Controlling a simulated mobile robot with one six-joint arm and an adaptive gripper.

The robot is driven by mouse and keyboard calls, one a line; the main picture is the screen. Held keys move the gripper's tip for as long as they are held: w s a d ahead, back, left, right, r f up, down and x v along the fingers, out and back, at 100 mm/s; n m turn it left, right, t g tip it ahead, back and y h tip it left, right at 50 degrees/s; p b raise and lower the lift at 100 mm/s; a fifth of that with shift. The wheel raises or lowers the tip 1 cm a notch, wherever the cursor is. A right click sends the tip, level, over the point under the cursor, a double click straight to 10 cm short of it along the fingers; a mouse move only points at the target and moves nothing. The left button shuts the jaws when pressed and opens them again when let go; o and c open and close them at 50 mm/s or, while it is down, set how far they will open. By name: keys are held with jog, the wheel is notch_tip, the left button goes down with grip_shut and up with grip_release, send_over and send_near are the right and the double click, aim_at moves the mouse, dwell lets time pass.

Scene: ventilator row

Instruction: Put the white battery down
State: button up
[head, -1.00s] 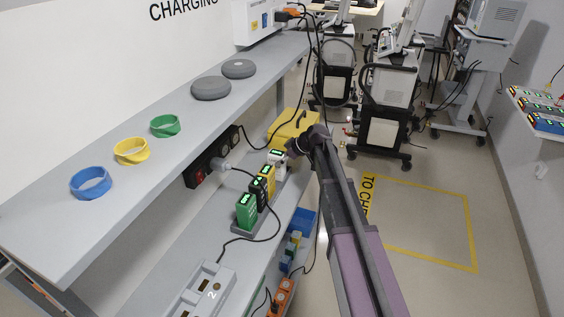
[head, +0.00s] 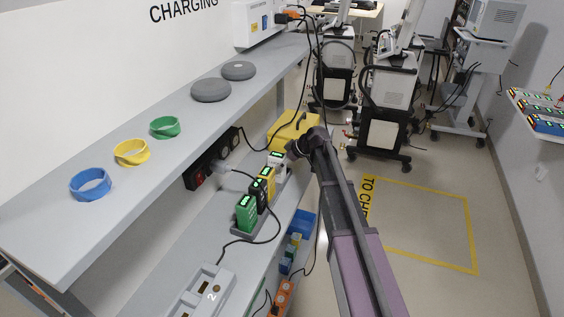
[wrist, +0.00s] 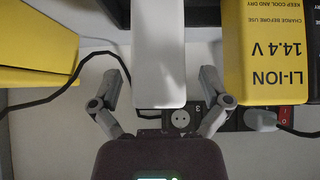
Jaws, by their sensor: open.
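The white battery (head: 277,160) stands at the far end of a row of batteries on the lower shelf, beside the yellow battery (head: 267,176). My gripper (wrist: 161,92) is open in the wrist view. Its two fingers are spread on either side of the white battery (wrist: 160,55), with a visible gap to each. In the head view my gripper (head: 290,150) is at the white battery's right side, and my wrist hides part of it. The yellow battery (wrist: 264,50), marked LI-ION 14.4 V, stands close on the right in the wrist view.
A black battery (head: 257,193) and a green battery (head: 246,212) continue the row. A yellow case (head: 293,132) lies just behind. A dark cable (wrist: 75,75) runs near my left finger. The upper shelf (head: 120,205) overhangs on the left. The floor to the right is open.

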jog(key=shift+r, duration=0.15)
jog(key=p+v, duration=0.9)
jog(key=v, duration=0.3)
dwell(0.8)
jog(key=s+d+f+m+g+h, duration=0.1)
jog(key=s+d+m+h, duration=0.1)
jog(key=s, duration=0.7)
jog(key=s+d+f+m+g+h, duration=0.1)
jog(key=s+d+f+m+h, duration=0.1)
jog(key=s+m, duration=0.5)
jog(key=s+d+f+m+g+h, duration=0.1)
jog(key=s+d+f+m+h, duration=0.1)
jog(key=s, duration=0.9)
jog(key=shift+s+d+m+h, duration=0.25)
jog(key=shift+d+m+h, duration=0.55)
jog(key=shift+d+m, duration=0.5)
jog(key=shift+d, duration=0.1)
